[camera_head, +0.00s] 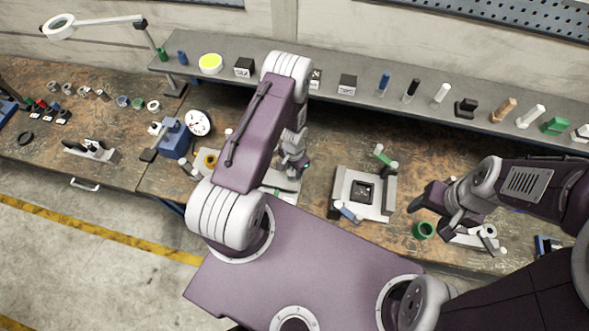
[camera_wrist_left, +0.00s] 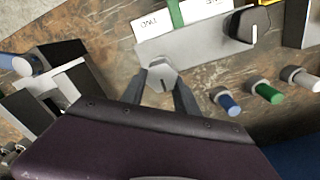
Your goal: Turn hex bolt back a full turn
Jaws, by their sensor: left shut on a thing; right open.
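In the left wrist view, the pale grey hex bolt (camera_wrist_left: 160,72) stands at the edge of a light grey plate (camera_wrist_left: 195,42) with white labels. My left gripper (camera_wrist_left: 162,88) is shut on it, one dark finger on each side of the hex head. In the head view my left gripper (camera_head: 293,165) points down at the bench below my purple arm. The bolt is hidden there. My right gripper (camera_head: 428,208) is open and empty above the bench at the right, near a green ring (camera_head: 424,230).
A grey fixture with a dark square centre (camera_head: 362,192) stands between my grippers. A blue device with a round gauge (camera_head: 198,123) is left of my left arm. A shelf (camera_head: 330,75) runs behind.

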